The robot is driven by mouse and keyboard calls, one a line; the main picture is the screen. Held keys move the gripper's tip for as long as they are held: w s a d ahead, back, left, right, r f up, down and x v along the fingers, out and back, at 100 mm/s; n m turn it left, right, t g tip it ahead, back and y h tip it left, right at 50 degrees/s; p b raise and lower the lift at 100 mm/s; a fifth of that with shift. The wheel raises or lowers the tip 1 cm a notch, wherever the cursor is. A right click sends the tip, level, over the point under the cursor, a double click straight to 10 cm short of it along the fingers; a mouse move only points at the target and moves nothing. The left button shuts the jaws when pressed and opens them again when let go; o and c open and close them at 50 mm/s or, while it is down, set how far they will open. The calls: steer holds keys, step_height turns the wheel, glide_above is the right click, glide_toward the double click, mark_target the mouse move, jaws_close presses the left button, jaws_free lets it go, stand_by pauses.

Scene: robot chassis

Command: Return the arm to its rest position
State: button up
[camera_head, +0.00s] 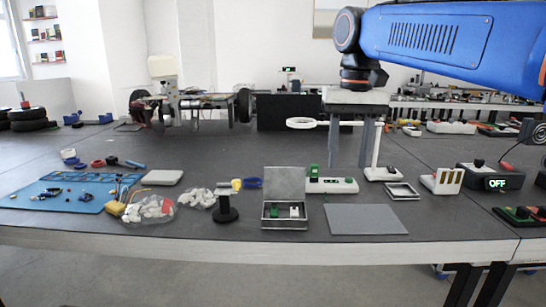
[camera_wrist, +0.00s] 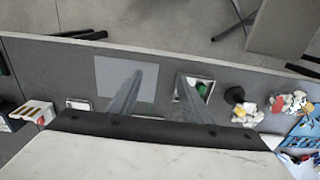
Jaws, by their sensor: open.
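My gripper (camera_head: 348,142) hangs from the blue arm (camera_head: 440,40) above the dark table, in the upper right of the head view. Its two grey fingers point down and stand apart with nothing between them. In the wrist view my gripper (camera_wrist: 154,92) shows the same two fingers, spread wide over the table. The grey mat (camera_wrist: 112,72) and the open metal box (camera_wrist: 207,84) lie beneath the fingers there. In the head view the fingers overlap the area behind the box (camera_head: 264,222) and the mat (camera_head: 365,219). Whether they touch anything is not clear, but they look raised.
A white ring lamp (camera_head: 306,123) stands near the fingers. The front edge (camera_head: 180,242) is mostly clear.

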steer(key=s+d+f+t, duration=0.1)
steer(key=s+d+f, duration=0.3)
steer(key=f, duration=0.5)
steer(key=s+d+f+t, duration=0.2)
steer(key=s+d+f, duration=0.2)
steer(key=s+f, duration=0.5)
steer(key=s+d+f+t, duration=0.1)
steer(key=s+d+f, duration=0.3)
steer(key=s+f, duration=0.3)
step_height(320, 180, down, 2)
steer(key=shift+d+f, duration=0.1)
steer(key=shift+d, duration=0.1)
